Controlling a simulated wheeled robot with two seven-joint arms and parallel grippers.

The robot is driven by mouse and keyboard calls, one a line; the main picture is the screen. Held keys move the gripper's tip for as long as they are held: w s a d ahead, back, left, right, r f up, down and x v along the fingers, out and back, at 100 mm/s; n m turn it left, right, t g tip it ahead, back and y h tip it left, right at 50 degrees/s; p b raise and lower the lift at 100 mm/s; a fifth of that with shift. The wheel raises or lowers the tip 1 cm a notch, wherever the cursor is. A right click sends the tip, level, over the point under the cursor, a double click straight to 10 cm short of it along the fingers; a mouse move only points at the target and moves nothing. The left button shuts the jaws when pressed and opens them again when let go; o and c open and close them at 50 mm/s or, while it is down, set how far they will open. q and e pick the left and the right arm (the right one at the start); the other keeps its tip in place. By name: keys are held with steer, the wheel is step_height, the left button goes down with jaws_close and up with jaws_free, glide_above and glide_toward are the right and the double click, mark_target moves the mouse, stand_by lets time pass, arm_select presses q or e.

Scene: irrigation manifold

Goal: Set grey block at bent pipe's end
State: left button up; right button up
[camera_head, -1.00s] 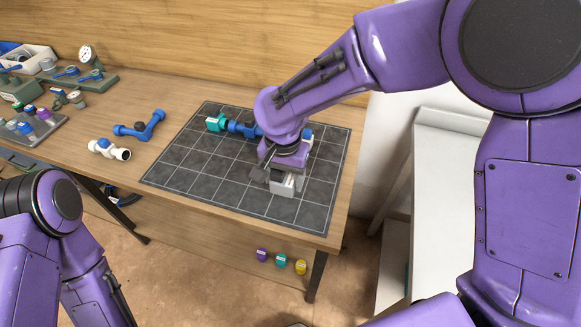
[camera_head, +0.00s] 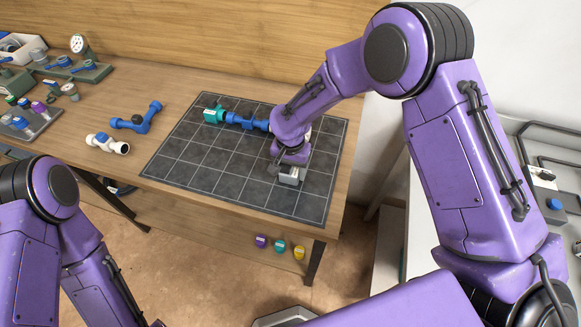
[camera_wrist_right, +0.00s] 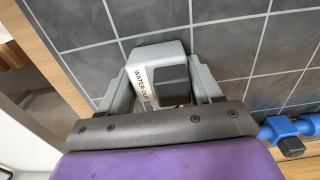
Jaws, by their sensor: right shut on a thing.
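The grey block (camera_head: 291,176) has a white label reading WATER OUT and a dark square knob; it also shows in the right wrist view (camera_wrist_right: 157,62). My right gripper (camera_head: 281,170) is shut on it, with a finger on each side, over the front right of the tiled mat. I cannot tell whether the block touches the mat. A blue pipe run (camera_head: 246,122) on the mat joins a teal block (camera_head: 213,115) and passes behind my right arm, so its right end is hidden. A bent blue pipe (camera_head: 132,123) lies on the table, left of the mat. My left gripper is out of view.
The dark tiled mat (camera_head: 195,175) has free room at its front and left. A white fitting (camera_head: 107,143) lies on the wooden table left of it. A tray of coloured parts (camera_head: 35,125) stands far left. Coloured tags (camera_head: 280,246) show at the table's front.

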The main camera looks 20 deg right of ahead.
steer(key=shift+s, duration=0.1)
steer(key=o, duration=1.3)
steer(key=shift+f, duration=0.1)
steer(key=shift+o, duration=0.7)
steer(key=shift+f, duration=0.1)
step_height(320, 180, up, 13)
steer(key=shift+f+b, duration=0.15)
steer(key=shift+b, duration=1.05)
